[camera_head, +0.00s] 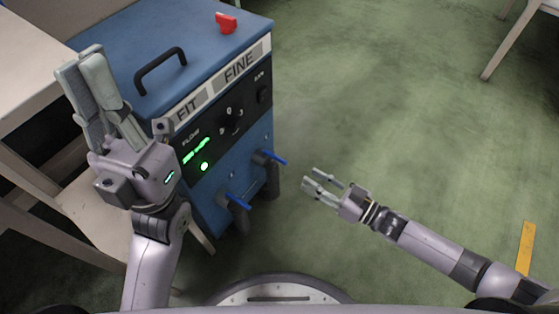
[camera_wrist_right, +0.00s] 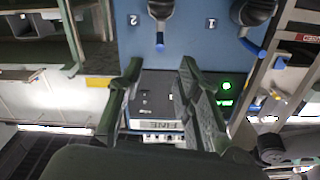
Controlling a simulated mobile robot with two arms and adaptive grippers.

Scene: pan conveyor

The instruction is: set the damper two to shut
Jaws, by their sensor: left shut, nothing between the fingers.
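Damper two is a dark pipe with a blue lever (camera_head: 276,160) low on the front of the blue machine, on its right side. In the right wrist view, its blue lever (camera_wrist_right: 160,42) points straight down the picture beside a "2" label. Damper one's blue lever (camera_head: 238,202) is to its left; in the right wrist view that lever (camera_wrist_right: 251,48) lies slanted by the "1" label. My right gripper (camera_head: 313,177) is open and empty, to the right of damper two's lever and apart from it. My left gripper (camera_head: 81,68) is shut and empty, raised at the machine's left.
The blue machine (camera_head: 205,35) has a black handle (camera_head: 160,68) and a red piece (camera_head: 226,22) on top. Its black front panel (camera_head: 212,128) carries a knob and lit green indicators. A pale table stands at left.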

